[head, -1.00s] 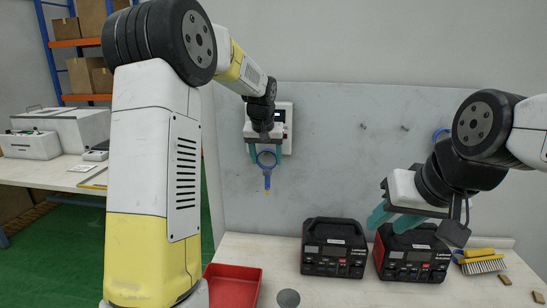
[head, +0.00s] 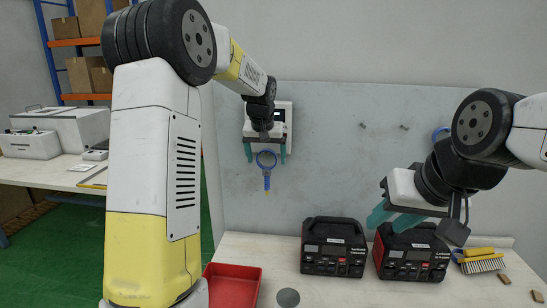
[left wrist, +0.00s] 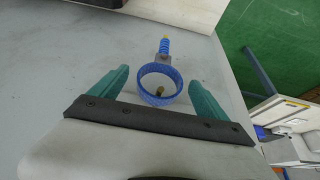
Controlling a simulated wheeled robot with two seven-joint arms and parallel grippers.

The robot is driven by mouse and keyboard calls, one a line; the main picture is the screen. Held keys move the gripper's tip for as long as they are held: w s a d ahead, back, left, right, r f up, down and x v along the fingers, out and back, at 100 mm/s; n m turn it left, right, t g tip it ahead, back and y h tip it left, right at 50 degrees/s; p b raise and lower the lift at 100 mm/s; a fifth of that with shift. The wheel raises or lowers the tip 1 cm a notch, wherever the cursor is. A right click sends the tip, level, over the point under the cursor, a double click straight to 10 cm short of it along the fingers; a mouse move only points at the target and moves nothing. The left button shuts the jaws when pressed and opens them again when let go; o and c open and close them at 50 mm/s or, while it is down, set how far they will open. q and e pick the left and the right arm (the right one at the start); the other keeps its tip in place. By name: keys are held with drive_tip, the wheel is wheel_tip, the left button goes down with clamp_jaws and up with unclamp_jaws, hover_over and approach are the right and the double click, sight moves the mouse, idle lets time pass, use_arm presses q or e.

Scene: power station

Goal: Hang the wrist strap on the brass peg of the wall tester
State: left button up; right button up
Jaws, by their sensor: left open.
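The blue wrist strap (head: 266,168) is a ring with a short tail pointing down, at the wall panel below the white wall tester (head: 289,113). In the left wrist view the strap (left wrist: 145,88) has the brass peg (left wrist: 160,91) showing inside its ring. My left gripper (head: 266,155) is open, with one teal finger on each side of the ring and visible gaps to it. Its fingers also show in the left wrist view (left wrist: 160,90). My right gripper (head: 388,226) is open and empty in front of the red-cased unit. My left wrist hides part of the tester.
A black unit (head: 333,247) and a red-and-black unit (head: 413,252) stand on the bench. A red tray (head: 233,285), a grey disc (head: 288,298) and a yellow brush (head: 480,260) lie there too. Another blue ring (head: 440,132) shows on the wall panel, partly hidden by my right arm.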

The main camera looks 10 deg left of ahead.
use_arm(q)
drive_tip(key=v, duration=0.7)
drive_tip(key=shift+s+r, duration=0.15)
drive_tip(key=s+a+r+h, duration=0.1)
drive_tip(key=s+a+r, duration=0.15)
drive_tip(key=s, duration=1.25)
drive_tip(key=s+d+f, duration=0.1)
drive_tip(key=s+f, duration=0.1)
drive_tip(key=s, duration=0.6)
drive_tip(key=s+f+t+h, duration=0.1)
drive_tip(key=s+f, duration=0.2)
drive_tip(key=s, duration=0.6)
drive_tip(key=shift+d+f+m, duration=0.3)
drive_tip(key=shift+d+f, duration=0.05)
drive_tip(key=shift+d, duration=0.05)
